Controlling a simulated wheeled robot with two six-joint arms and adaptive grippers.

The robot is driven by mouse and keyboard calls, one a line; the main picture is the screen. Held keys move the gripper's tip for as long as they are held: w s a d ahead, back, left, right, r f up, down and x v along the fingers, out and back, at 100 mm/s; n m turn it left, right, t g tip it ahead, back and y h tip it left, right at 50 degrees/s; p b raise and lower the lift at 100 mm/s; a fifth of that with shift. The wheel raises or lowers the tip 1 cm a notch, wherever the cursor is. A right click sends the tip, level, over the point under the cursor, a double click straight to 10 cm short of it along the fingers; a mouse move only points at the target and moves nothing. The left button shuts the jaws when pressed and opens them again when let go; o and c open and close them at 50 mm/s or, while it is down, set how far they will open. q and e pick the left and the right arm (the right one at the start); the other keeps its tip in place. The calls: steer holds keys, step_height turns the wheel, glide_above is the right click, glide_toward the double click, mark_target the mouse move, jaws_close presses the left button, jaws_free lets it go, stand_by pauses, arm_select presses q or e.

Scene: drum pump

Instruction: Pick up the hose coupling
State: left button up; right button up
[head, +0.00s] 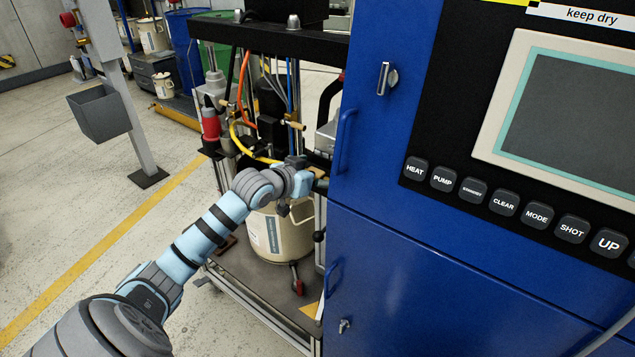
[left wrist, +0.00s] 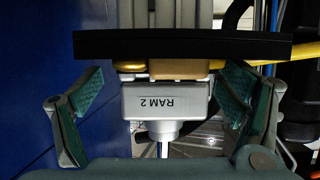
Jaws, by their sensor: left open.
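My left gripper (head: 312,174) reaches in beside the blue cabinet, above the drum; its fingertips are hard to make out in the head view. In the left wrist view my left gripper (left wrist: 165,103) is open, its two green-padded fingers wide apart. Between and beyond them is a grey box (left wrist: 165,102) marked "RAM 2", seen upside down. I cannot tell for sure which part is the hose coupling. Neither finger visibly touches these parts.
The blue cabinet (head: 390,180) with handles and buttons stands close on the right. A pale drum (head: 280,232) stands on the pump frame below the gripper. The yellow hose (head: 238,140) and other lines hang behind. Open floor (head: 80,220) lies to the left.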

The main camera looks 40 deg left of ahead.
arm_select(q)
steer(key=c, duration=2)
steer(key=shift+r, duration=0.1)
